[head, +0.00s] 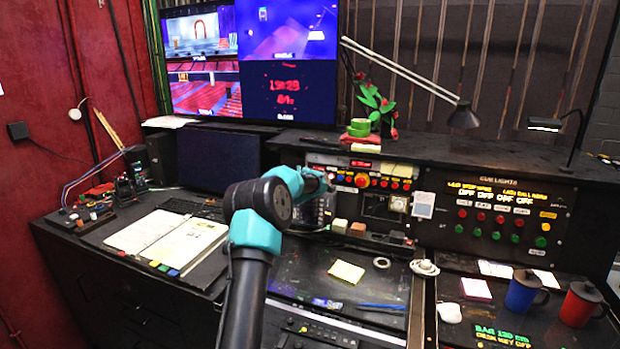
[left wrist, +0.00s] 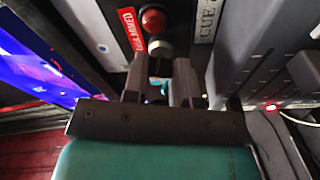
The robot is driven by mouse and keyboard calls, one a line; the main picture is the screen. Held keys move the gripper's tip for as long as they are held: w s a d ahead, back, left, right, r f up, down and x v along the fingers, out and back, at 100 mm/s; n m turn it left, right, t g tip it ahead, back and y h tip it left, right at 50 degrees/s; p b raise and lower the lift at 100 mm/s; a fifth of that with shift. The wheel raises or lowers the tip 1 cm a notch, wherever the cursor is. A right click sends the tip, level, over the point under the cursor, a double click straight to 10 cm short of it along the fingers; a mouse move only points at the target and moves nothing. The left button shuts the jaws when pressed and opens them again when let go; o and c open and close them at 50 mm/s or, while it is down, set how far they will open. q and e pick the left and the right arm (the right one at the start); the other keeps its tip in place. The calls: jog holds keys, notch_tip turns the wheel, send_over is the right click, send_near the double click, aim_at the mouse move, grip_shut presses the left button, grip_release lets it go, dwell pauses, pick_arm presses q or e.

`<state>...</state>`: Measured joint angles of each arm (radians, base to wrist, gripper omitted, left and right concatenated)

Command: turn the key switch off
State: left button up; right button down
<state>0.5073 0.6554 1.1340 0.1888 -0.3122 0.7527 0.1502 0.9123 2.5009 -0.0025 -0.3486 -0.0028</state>
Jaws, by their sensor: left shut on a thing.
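My left arm reaches up to the control panel in the head view, its teal wrist (head: 312,180) at the panel's left part; the fingers are hidden there. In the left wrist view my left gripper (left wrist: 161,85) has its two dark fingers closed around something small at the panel. What they grip is mostly hidden between them. A pale round metal part, perhaps the key switch (left wrist: 159,48), shows just beyond the fingertips. A red domed part (left wrist: 153,19) is above it, beside a red label reading ARMED (left wrist: 131,32). My right gripper is in neither view.
Lit buttons (head: 362,180) line the panel beside my wrist. The cue lights panel (head: 490,222) is to the right. A blue mug (head: 522,291) and a red mug (head: 577,305) stand at the lower right. An open book (head: 170,240) lies left. A green readout (head: 503,336) is at the bottom.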

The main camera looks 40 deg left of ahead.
pick_arm(q)
jog(key=n, duration=0.3)
jog(key=shift+n, duration=0.3)
jog(key=shift+g, duration=0.3)
jog(key=o, duration=0.9)
jog(key=shift+s+d, duration=0.1)
jog(key=v, duration=1.7)
jog(key=shift+s+r, duration=0.1)
jog(key=shift+s, duration=0.05)
